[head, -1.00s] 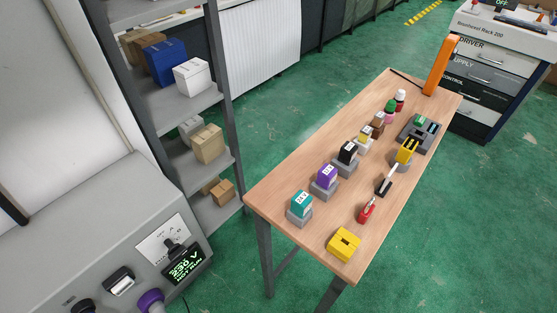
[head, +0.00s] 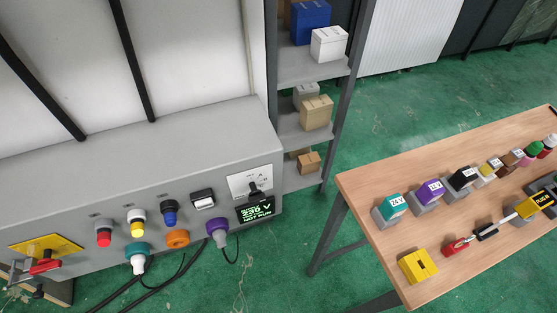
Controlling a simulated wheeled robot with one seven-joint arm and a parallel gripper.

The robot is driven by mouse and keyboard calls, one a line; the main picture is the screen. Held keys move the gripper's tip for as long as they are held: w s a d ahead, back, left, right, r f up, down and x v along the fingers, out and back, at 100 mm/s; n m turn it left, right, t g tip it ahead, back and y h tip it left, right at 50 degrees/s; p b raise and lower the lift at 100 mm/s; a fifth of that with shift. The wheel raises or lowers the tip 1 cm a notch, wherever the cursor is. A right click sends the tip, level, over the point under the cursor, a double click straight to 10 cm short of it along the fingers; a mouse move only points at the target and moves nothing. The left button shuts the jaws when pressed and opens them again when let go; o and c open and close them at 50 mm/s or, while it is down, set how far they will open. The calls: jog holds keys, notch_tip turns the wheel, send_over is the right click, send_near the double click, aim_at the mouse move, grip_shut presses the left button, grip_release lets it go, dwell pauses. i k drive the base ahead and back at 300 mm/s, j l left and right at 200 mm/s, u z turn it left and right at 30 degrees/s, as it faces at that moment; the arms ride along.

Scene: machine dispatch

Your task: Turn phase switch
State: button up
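The phase switch appears to be the black rotary knob (head: 255,190) on a white label plate (head: 243,182) at the right end of the grey machine panel (head: 200,150). Its exact pointing direction is too small to tell. Just below it, a small display (head: 256,212) shows green text that seems to read 230 V and NOT RUN. My gripper is not in view.
The panel also carries a red button (head: 103,238), a yellow one (head: 137,228), a blue one (head: 169,217), a white rocker (head: 203,201) and teal, orange and purple connectors with cables. A wooden table (head: 350,190) with coloured blocks stands right. Green floor between is free.

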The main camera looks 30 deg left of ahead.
aim_at(255, 196)
jog(key=i+l, duration=0.1)
jog(key=l, duration=0.4)
jog(key=l+u, duration=0.1)
jog(key=l, duration=0.35)
jog(key=i+l, duration=0.15)
jog(key=l, duration=0.35)
jog(key=u, duration=1.55)
